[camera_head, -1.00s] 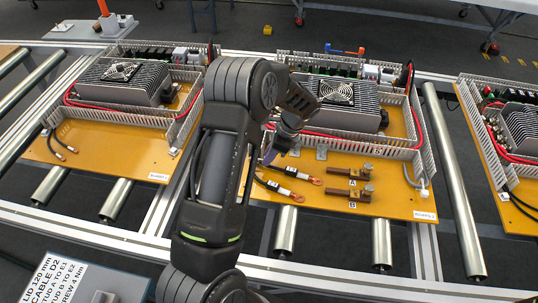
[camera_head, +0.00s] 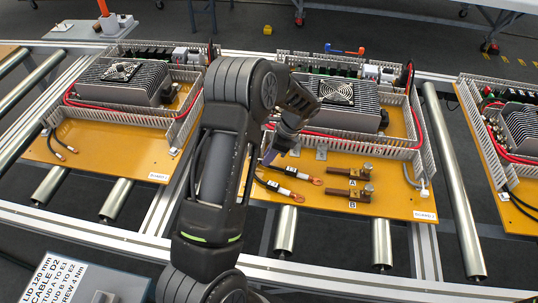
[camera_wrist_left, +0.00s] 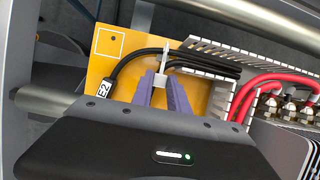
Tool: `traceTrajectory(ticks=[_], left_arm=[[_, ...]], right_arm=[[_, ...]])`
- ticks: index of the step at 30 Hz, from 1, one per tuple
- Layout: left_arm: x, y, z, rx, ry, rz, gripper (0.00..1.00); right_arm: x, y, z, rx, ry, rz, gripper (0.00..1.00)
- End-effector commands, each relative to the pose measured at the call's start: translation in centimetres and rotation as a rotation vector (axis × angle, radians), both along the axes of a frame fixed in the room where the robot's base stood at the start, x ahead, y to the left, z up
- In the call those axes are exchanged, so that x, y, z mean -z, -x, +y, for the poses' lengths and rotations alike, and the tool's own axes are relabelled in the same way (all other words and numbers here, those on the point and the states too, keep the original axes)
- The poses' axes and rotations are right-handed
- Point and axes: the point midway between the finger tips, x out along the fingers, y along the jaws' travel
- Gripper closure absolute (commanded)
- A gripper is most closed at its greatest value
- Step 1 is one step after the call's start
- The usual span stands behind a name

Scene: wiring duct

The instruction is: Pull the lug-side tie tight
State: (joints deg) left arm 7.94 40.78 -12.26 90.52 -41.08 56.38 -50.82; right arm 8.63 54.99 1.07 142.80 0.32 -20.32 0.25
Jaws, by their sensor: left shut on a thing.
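My left gripper (camera_wrist_left: 163,96) has purple fingers, shut on a thin pale tie (camera_wrist_left: 165,58), beside the black cables (camera_wrist_left: 135,62). The tie's narrow strip stands out past the fingertips and over the cables. Whether it is snug around them I cannot tell. One cable bends toward a white E2 label (camera_wrist_left: 103,88). In the head view my left gripper (camera_head: 268,157) is at the left side of the middle board (camera_head: 400,205), and the tie is hidden or too small to tell. Two cable ends with copper lugs (camera_head: 315,181) lie to its right. My right gripper is not in view.
Brown terminal blocks (camera_head: 340,173) marked A and B sit right of the lugs. Slotted grey duct walls (camera_head: 360,150) and a finned unit with a fan (camera_head: 336,92) stand behind. In the wrist view, red cables (camera_wrist_left: 255,90) run along the duct at the right.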

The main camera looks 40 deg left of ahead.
Motion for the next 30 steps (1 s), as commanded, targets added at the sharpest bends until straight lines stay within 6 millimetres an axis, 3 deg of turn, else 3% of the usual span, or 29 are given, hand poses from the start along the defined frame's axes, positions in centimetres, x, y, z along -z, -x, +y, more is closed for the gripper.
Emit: traceTrajectory(ticks=[10, 18, 27, 28, 30], left_arm=[[0.0, -0.2, -0.2, 0.001, 0.0, -0.003, 1.0], [0.1, -2.1, -3.5, 0.003, 0.0, -0.004, 1.0], [0.0, -2.1, -3.8, 0.001, 0.001, -0.003, 1.0], [0.0, -2.1, -3.8, 0.001, 0.001, -0.003, 0.78], [0.0, -2.1, -3.8, 0.001, 0.001, -0.003, 0.72]], right_arm=[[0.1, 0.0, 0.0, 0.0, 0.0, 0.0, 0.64], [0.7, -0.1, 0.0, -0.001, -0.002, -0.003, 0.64], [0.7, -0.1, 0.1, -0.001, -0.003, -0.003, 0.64], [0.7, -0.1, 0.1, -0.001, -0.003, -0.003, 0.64], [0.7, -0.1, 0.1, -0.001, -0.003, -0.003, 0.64]])
